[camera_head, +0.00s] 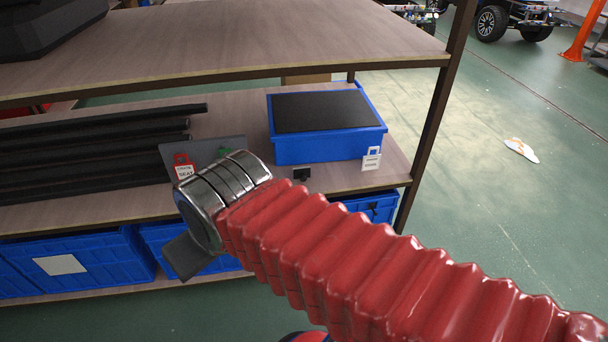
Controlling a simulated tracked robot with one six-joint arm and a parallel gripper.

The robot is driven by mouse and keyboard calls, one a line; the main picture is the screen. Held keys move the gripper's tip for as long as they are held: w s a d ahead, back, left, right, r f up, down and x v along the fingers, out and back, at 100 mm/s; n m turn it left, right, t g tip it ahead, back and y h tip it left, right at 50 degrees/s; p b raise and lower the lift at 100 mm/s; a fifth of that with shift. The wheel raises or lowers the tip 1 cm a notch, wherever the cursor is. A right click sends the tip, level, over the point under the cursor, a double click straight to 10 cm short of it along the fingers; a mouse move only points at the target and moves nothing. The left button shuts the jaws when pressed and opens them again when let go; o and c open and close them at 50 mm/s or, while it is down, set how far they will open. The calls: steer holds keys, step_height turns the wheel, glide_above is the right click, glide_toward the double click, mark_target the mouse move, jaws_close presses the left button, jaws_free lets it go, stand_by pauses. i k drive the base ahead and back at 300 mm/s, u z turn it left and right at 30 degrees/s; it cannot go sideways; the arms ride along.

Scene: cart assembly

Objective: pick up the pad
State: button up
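A flat black piece, which looks like the pad (322,111), lies in the top of a blue bin (318,150) on the middle shelf. My gripper (188,256) is at the end of my red ribbed arm, to the left of and below the bin, apart from it. A dark flat plate shows below its metal wrist; it looks like part of the gripper.
Long black bars (95,150) lie at the shelf's left. A dark grey panel (205,148) and a red tag (183,166) show behind my wrist. A white tag (371,158) is at the bin's front.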

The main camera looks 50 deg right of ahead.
mark_target(302, 173)
steer(key=z, duration=0.65)
steer(key=i, duration=1)
steer(key=z, duration=0.05)
